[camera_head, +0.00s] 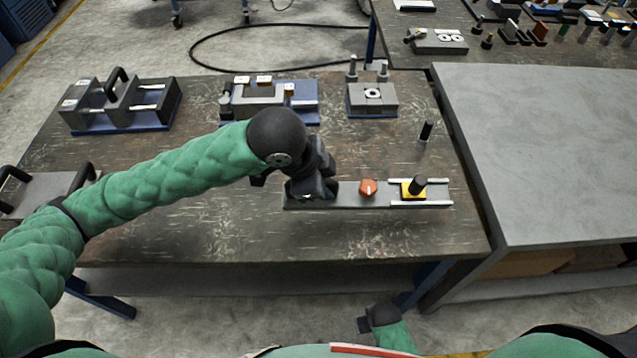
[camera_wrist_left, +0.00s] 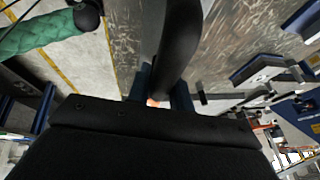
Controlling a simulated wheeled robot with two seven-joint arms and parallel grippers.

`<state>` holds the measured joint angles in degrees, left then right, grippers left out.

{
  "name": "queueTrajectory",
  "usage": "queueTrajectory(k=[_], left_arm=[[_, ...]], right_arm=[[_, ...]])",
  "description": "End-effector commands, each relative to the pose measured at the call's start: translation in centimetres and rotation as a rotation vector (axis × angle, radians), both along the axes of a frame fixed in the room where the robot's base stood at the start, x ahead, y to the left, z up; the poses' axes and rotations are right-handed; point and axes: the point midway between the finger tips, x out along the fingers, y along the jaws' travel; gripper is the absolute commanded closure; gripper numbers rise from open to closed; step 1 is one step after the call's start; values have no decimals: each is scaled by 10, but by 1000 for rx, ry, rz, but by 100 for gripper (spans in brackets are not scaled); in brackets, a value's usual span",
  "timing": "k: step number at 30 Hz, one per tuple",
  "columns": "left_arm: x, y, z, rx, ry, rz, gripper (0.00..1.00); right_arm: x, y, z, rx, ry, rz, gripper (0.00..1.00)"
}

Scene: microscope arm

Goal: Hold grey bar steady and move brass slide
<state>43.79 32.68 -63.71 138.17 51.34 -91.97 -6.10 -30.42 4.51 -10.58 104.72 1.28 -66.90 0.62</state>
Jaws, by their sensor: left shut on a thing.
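The grey bar (camera_head: 342,194) lies flat on the dark workbench in the head view. An orange-red knob (camera_head: 368,187) sits on its middle. The brass slide (camera_head: 407,192), a yellow block with a black knob (camera_head: 417,185), sits between two pale rails at the bar's right end. My left gripper (camera_head: 312,192) is shut at the bar's left end and hides what it grips there. In the left wrist view, a thick black curved part runs between the fingers (camera_wrist_left: 158,92). A dark end on a green sleeve (camera_head: 382,318) at the bottom belongs to my right arm; its jaws are unclear.
Behind the bar stand a grey double-post block (camera_head: 372,97), a blue-based fixture (camera_head: 300,100) and a handled fixture (camera_head: 125,105). A black peg (camera_head: 425,132) stands behind the slide. A grey table (camera_head: 540,150) adjoins on the right. The bench front is clear.

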Motion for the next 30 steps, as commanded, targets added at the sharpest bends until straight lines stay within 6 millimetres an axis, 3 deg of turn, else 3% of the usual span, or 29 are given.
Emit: queueTrajectory(k=[11,30], left_arm=[[0,0,1,-2,-2,0,100],[5,18,-16,-2,0,1,100]], right_arm=[[0,-1,1,-1,-1,1,64],[0,0,-3,0,-1,0,64]])
